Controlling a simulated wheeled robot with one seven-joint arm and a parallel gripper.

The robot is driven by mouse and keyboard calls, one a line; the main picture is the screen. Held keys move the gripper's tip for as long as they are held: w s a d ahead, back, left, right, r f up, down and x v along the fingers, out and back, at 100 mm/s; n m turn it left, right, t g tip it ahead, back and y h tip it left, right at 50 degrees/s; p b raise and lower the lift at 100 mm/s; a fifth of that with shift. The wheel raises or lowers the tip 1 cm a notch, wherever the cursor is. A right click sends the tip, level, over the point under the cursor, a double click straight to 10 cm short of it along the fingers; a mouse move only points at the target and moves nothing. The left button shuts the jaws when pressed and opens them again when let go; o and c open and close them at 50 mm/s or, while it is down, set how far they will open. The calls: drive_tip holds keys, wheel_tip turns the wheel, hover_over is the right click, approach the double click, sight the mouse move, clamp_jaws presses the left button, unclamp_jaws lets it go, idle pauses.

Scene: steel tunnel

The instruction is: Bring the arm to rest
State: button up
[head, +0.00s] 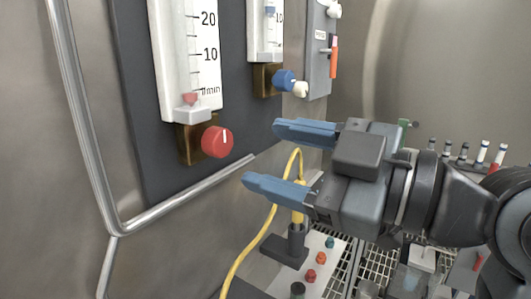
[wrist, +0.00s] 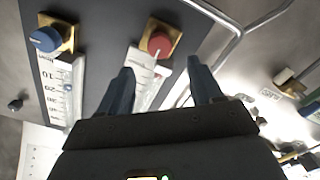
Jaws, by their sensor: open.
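My gripper (head: 270,159) is open and empty. In the head view it reaches left from the right side, in front of a dark panel with flow meters. Its two blue fingers are apart, below and right of a red knob (head: 217,141). In the wrist view the gripper (wrist: 158,75) points up at the panel, and the red knob (wrist: 160,42) shows beyond the gap between the fingertips. Nothing sits between the fingers. My arm extends off the right edge of the head view.
A blue knob (head: 284,80) sits under the second flow meter. A steel rail (head: 185,194) bends below the panel. A yellow cable (head: 262,232) runs to a dark stand (head: 287,250) below the gripper. A wire rack (head: 385,232) and several capped tubes (head: 483,153) lie behind my arm.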

drive_tip(key=s+d+f+m+t+h+p, duration=0.1)
drive_tip(key=s+d+f+m+t+h, duration=0.15)
drive_tip(key=d+f+m, duration=0.35)
drive_tip(key=s+d+f+m+t+h+p, duration=0.1)
drive_tip(key=s+f+m+h, duration=0.3)
drive_tip(key=f, duration=0.4)
drive_tip(key=s+d+f+m+t+h, duration=0.1)
drive_tip(key=s+d+f+m+h, duration=0.3)
drive_tip(key=f, duration=0.4)
drive_tip(key=s+d+f+m+h+p, duration=0.1)
drive_tip(key=s+d+h, duration=0.1)
drive_tip(key=s, duration=0.9)
drive_tip(key=s+d+f+m+h+p, duration=0.1)
drive_tip(key=s+d+m, duration=0.1)
drive_tip(key=s, duration=0.8)
drive_tip(key=shift+s+d+g+h, duration=0.35)
drive_tip(key=shift+s+d, duration=0.05)
drive_tip(key=shift+d, duration=0.45)
